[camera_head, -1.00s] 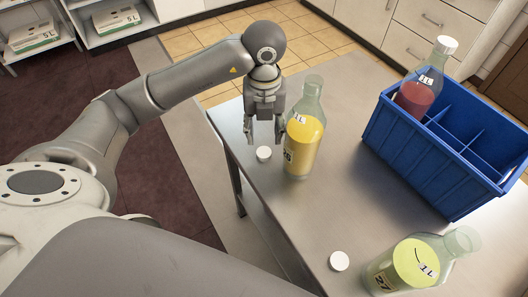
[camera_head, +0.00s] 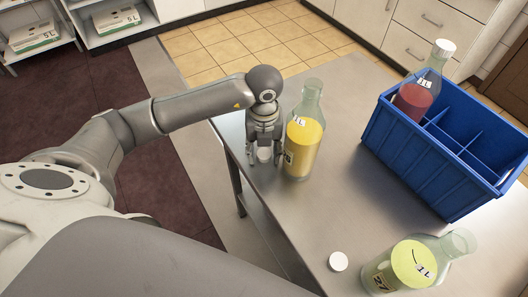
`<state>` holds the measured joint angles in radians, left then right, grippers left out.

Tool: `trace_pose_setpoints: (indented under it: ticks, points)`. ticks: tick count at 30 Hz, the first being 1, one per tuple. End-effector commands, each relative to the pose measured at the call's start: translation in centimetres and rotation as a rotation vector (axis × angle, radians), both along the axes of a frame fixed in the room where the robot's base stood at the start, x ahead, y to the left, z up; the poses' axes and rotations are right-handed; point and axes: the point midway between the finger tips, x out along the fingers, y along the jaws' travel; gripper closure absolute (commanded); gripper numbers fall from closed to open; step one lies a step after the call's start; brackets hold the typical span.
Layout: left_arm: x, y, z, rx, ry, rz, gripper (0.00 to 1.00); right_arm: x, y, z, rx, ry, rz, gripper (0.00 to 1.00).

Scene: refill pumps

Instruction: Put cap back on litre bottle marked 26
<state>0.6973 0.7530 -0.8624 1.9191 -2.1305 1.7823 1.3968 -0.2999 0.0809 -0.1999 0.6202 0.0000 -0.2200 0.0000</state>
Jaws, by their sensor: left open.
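The litre bottle (camera_head: 304,140) with yellow liquid stands upright and uncapped on the steel table. Its label is partly turned away; the number is hard to read now. A white cap (camera_head: 264,154) lies on the table just left of it. My left gripper (camera_head: 264,158) is open and low over this cap, with its fingers on either side of it. The gripper is beside the bottle, close to it. Whether the fingers touch the cap cannot be told. My right gripper is not in view.
A yellow-green bottle marked 27 (camera_head: 403,264) stands uncapped at the front right, with another white cap (camera_head: 338,261) beside it. A blue divided crate (camera_head: 411,160) at the right holds a capped bottle with red liquid (camera_head: 415,97). The table's middle is clear.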

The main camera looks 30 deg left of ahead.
Motion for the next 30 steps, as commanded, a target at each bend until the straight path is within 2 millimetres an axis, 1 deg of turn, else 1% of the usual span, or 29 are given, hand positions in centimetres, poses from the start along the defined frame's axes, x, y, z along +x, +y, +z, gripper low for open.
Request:
trace_pose_setpoints:
  ticks: [3,11,15,16,26,30]
  points:
    - [-0.02,-0.01,-0.31,0.000,0.000,-0.001,0.55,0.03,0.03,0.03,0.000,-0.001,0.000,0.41]
    - [0.00,-0.01,-0.27,0.000,0.000,-0.001,0.55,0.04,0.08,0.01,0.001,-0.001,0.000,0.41]
    - [0.00,-0.01,-0.26,0.000,0.000,-0.001,0.73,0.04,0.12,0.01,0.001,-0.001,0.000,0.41]
    - [0.00,-0.01,-0.25,0.000,0.000,-0.001,0.74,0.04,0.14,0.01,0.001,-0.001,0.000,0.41]
    - [0.01,0.00,-0.21,0.000,-0.001,-0.001,0.74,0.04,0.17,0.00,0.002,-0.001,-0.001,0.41]
    - [0.08,-0.02,0.23,-0.001,-0.003,-0.001,0.74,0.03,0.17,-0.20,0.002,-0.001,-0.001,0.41]
